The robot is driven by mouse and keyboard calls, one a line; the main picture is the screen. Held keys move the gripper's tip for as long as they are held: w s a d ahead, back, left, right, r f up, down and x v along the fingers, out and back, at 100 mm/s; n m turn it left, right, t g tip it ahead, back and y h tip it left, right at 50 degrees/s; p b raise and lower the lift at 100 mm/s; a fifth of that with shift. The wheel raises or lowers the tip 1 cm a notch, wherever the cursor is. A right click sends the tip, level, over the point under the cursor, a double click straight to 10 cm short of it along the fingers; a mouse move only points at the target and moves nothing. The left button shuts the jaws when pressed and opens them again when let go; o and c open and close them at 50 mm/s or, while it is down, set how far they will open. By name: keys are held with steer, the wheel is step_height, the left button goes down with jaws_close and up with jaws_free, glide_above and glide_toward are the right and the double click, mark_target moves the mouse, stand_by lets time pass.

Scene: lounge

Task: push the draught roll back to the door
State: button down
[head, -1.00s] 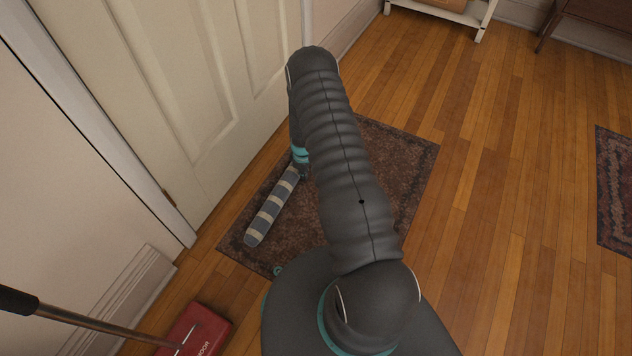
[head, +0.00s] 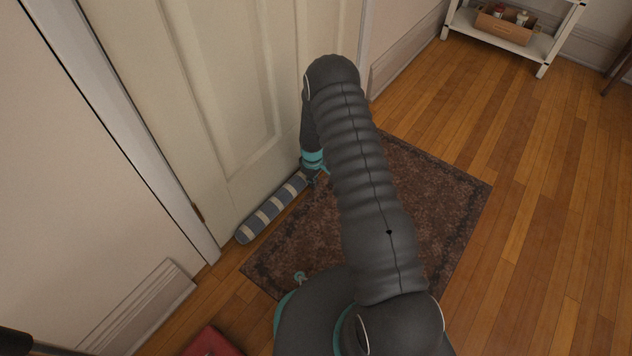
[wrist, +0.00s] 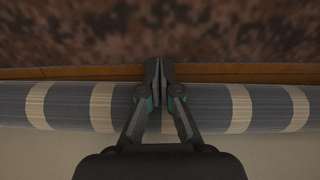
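The draught roll (head: 270,209), grey with cream bands, lies along the foot of the pale panelled door (head: 235,120). Its far end is hidden behind my arm. In the wrist view the roll (wrist: 65,107) runs straight across, with the door's pale face below it and a strip of wood floor above it. My gripper (head: 312,178) is low at the roll's far part. In the wrist view my gripper (wrist: 160,70) has its fingertips together, reaching across the roll to its rug side. Nothing shows between them. I cannot tell whether they touch the roll.
A dark patterned rug (head: 440,200) lies in front of the door, under my arm. A red object (head: 212,343) is on the floor at the bottom left. A white shelf (head: 500,35) with a box stands at the back right. The wood floor to the right is clear.

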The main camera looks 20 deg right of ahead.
mark_target(323, 192)
steer(key=s+d, duration=0.3)
steer(key=shift+s, duration=0.1)
step_height(323, 192, up, 10)
steer(key=p, duration=0.1)
steer(key=shift+p, duration=0.3)
steer(key=shift+a, duration=0.1)
